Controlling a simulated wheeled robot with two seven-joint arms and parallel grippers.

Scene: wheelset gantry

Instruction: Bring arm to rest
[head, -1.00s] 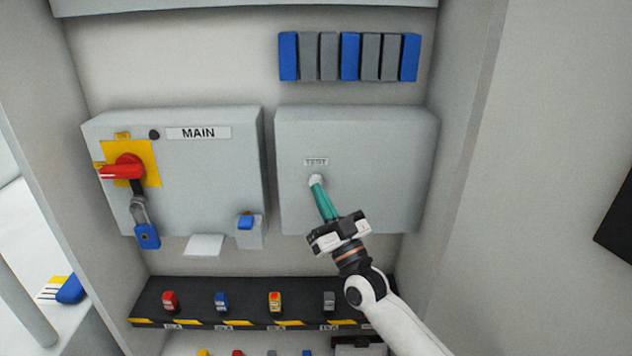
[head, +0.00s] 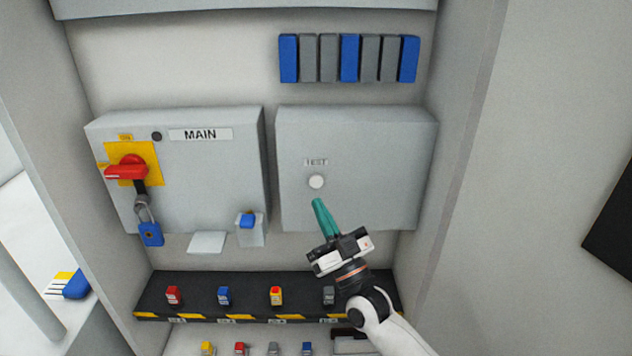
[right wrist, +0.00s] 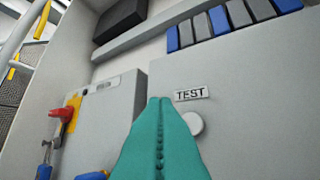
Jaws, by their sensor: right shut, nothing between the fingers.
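My right gripper (head: 318,203) has teal fingers closed together with nothing between them. Its tips are just below the round white test button (head: 316,181) and apart from it in the head view. The button sits under the TEST label on the grey right-hand box (head: 385,165). In the right wrist view the closed fingers (right wrist: 158,102) point at the box, with the button (right wrist: 194,124) to their right. My right arm comes in from the bottom right. My left gripper is not in the head view.
The MAIN box (head: 205,165) has a red rotary handle (head: 127,172) and a hanging blue padlock (head: 151,233). Below the boxes, a black and yellow shelf (head: 250,305) carries several small coloured padlocks. A row of blue and grey modules (head: 349,58) is above. A side wall (head: 530,180) stands at right.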

